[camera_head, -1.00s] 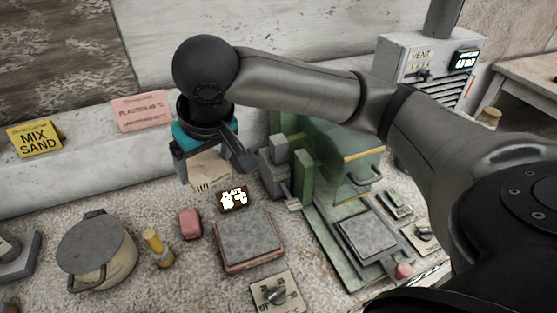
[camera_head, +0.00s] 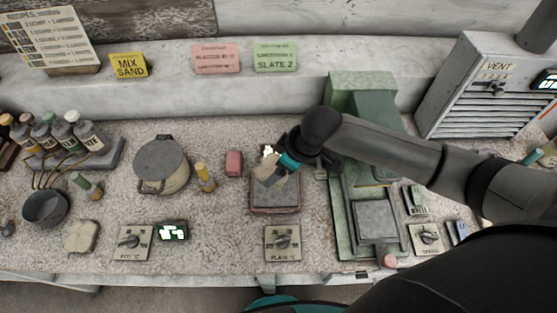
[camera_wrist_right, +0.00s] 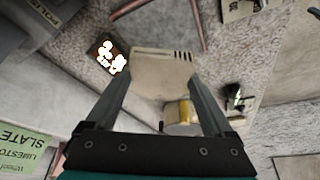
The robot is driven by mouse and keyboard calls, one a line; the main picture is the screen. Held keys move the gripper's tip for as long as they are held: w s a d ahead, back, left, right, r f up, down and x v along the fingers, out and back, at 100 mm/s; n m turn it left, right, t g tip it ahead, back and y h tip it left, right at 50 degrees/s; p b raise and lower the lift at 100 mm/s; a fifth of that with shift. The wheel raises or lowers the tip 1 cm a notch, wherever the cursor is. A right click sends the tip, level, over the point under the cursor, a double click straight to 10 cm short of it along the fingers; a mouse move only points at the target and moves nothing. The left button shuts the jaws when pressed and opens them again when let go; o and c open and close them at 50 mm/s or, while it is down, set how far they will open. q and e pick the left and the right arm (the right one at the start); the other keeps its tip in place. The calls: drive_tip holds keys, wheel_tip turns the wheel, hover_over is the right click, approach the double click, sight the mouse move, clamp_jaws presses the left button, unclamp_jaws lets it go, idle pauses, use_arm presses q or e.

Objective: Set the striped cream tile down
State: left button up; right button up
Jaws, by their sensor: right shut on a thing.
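The striped cream tile (camera_head: 269,170) is a small flat pale piece held by my right gripper (camera_head: 280,166). In the right wrist view the tile (camera_wrist_right: 160,66) sits between the two fingers of the gripper (camera_wrist_right: 160,88), with a row of short dark stripes near its far edge. In the head view the tile overlaps the back part of the grey-topped plate (camera_head: 276,197). I cannot tell whether it touches the plate. The gripper hides part of the tile. My left gripper is not in view.
A dial panel (camera_head: 283,243) lies in front.

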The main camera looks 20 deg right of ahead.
sight(279, 182)
drive_tip(key=shift+r+p, duration=0.1)
drive_tip(key=shift+p, duration=0.3)
drive_tip(key=shift+f+b, duration=1.55)
drive_tip(key=shift+f, duration=1.35)
drive_tip(key=shift+p, duration=0.5)
drive_tip(key=shift+p, duration=0.3)
drive_tip(key=shift+f+b, duration=0.4)
drive_tip(key=shift+f, duration=0.25)
drive_tip(key=o, duration=1.3)
drive_tip(key=shift+o, duration=0.2)
